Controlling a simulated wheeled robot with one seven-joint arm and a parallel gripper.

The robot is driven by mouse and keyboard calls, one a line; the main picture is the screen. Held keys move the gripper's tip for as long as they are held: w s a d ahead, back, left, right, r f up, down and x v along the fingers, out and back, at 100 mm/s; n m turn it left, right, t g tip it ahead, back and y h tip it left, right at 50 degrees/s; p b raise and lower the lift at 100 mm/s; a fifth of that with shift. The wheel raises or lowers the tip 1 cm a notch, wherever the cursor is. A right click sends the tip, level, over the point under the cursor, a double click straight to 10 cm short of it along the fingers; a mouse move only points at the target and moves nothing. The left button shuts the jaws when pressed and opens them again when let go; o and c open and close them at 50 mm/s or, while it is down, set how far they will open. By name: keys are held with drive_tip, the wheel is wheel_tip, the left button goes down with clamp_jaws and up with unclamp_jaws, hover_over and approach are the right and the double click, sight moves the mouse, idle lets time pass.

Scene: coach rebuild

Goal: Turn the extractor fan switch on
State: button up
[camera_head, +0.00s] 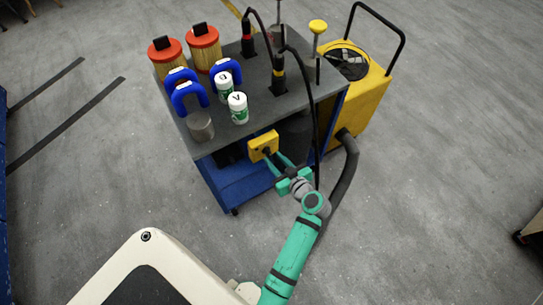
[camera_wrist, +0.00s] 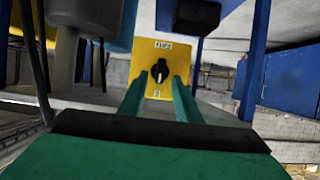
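The extractor fan switch (camera_head: 263,146) is a yellow box on the near side of the cart. In the wrist view its yellow face (camera_wrist: 147,50) carries a black rotary knob (camera_wrist: 159,71), with a small label above and a "0" below. The knob stands about upright, with a pale mark on its lower part, toward the "0". My gripper (camera_head: 274,160) is at the box. In the wrist view my gripper (camera_wrist: 160,85) has its two green fingers apart, one to each side of the knob and slightly below it. I cannot tell whether they touch it.
The blue cart (camera_head: 235,184) has a grey top (camera_head: 255,100) with red-capped filters (camera_head: 203,47), blue shackle-shaped parts (camera_head: 188,95) and white bottles (camera_head: 238,107). A black hose (camera_head: 345,175) hangs close to my arm. A yellow machine (camera_head: 365,105) stands behind. Floor to the left is clear.

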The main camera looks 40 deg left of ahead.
sight(270, 155)
drive_tip(key=shift+x, duration=1.7)
clamp_jaws()
